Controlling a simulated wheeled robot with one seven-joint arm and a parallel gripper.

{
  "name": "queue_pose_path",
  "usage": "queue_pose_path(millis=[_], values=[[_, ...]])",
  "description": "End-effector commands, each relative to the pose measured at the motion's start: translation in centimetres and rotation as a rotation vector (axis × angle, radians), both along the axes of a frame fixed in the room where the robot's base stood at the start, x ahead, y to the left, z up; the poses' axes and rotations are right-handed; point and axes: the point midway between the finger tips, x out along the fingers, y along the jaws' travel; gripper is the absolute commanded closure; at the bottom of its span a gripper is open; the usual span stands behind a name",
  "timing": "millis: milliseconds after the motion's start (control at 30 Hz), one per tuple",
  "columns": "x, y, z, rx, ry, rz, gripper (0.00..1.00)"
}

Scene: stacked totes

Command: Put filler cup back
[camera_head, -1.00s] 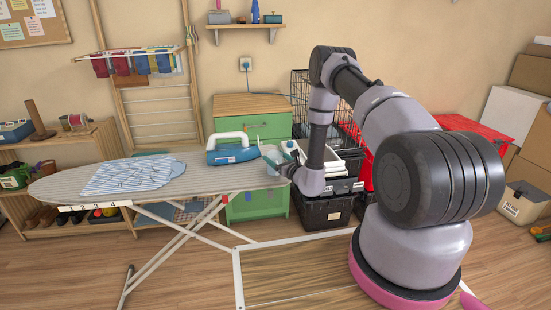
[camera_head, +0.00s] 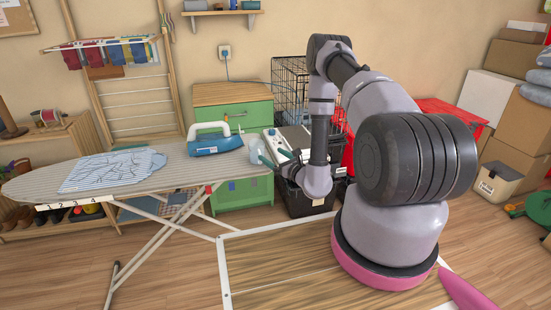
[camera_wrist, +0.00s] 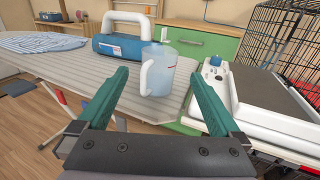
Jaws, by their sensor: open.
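The filler cup (camera_wrist: 176,70), translucent with a white handle, stands upright on the striped ironing board (camera_wrist: 85,92) near its right end. It also shows, partly, in the head view (camera_head: 256,151). My gripper (camera_wrist: 159,76) is open, with teal fingers on either side of the cup in the wrist picture. The cup appears beyond the fingertips, and I see no contact. In the head view my gripper (camera_head: 275,157) is at the board's right end, beside the cup. A blue iron (camera_wrist: 124,48) with a white handle lies just left of the cup.
A white and grey unit (camera_wrist: 264,96) with a blue knob sits right of the board, above dark totes (camera_head: 304,203). A green drawer cabinet (camera_head: 237,118) stands behind the board. A wire cage (camera_head: 289,86) is behind the unit. A folded striped shirt (camera_head: 112,168) lies at the board's left.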

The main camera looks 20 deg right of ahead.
Motion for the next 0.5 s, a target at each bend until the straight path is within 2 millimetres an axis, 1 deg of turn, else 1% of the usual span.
queue_pose_path(millis=[33, 133, 267, 333, 367, 433, 467, 500], values=[[-0.5, -0.2, 0.0, 0.002, 0.003, -0.001, 0.00], [-1.1, -0.5, 0.0, 0.001, 0.000, -0.001, 0.00], [-1.3, -0.5, 0.1, 0.001, -0.002, 0.001, 0.00], [-1.1, -0.2, 0.8, 0.002, -0.011, 0.018, 0.00], [-0.9, 0.1, 1.4, 0.003, -0.019, 0.034, 0.00], [-0.4, 1.2, 3.9, 0.006, -0.050, 0.097, 0.00], [-0.2, 1.9, 5.2, 0.007, -0.067, 0.134, 0.00], [0.0, 3.0, 7.4, 0.005, -0.093, 0.194, 0.00]])
